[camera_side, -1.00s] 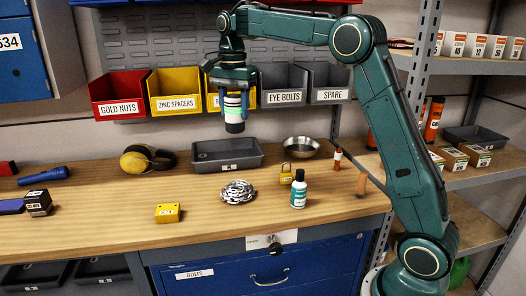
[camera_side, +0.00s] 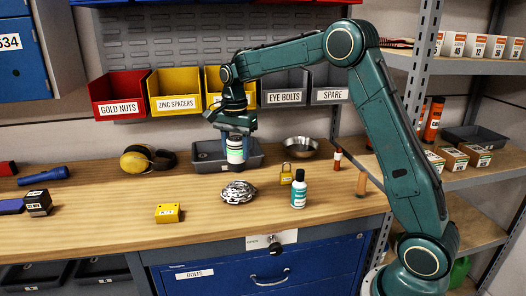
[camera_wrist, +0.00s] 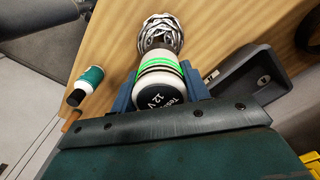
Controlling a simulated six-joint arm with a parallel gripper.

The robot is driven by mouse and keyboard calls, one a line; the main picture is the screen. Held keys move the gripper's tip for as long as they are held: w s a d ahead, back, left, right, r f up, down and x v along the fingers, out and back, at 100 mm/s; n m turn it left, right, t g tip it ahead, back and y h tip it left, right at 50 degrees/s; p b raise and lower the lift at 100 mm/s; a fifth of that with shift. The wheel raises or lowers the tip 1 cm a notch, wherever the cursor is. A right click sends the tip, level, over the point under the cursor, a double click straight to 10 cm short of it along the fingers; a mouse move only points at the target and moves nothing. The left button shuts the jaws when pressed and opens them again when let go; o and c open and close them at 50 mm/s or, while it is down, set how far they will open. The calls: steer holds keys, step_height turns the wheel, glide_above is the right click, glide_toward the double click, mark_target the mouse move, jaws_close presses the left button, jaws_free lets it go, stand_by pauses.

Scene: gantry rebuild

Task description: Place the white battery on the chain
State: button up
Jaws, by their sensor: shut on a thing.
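The white battery (camera_side: 235,151) has green and black bands and a dark end. My gripper (camera_side: 234,140) is shut on it and holds it upright in the air, in front of the grey tray. In the wrist view the battery (camera_wrist: 161,78) sits between the blue jaws of my gripper (camera_wrist: 160,88), its dark end marked 12 V facing the camera. The silver chain (camera_side: 238,192) lies in a heap on the wooden bench, below the battery in the side view. The chain (camera_wrist: 160,28) shows just beyond the battery in the wrist view, partly hidden by it.
A grey tray (camera_side: 207,162) stands behind the chain. A yellow padlock (camera_side: 286,174) and a white-and-teal bottle (camera_side: 299,190) stand to its right, a metal bowl (camera_side: 300,146) further back. A yellow box (camera_side: 168,213) lies front left. The bench between box and chain is clear.

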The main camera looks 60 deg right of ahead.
mark_target(237, 161)
steer(key=shift+f, duration=2.05)
steer(key=shift+f, duration=0.15)
steer(key=o, duration=1.2)
steer(key=shift+o, duration=0.2)
step_height(237, 161, up, 12)
steer(key=shift+f, duration=0.1)
steer(key=shift+r, duration=0.25)
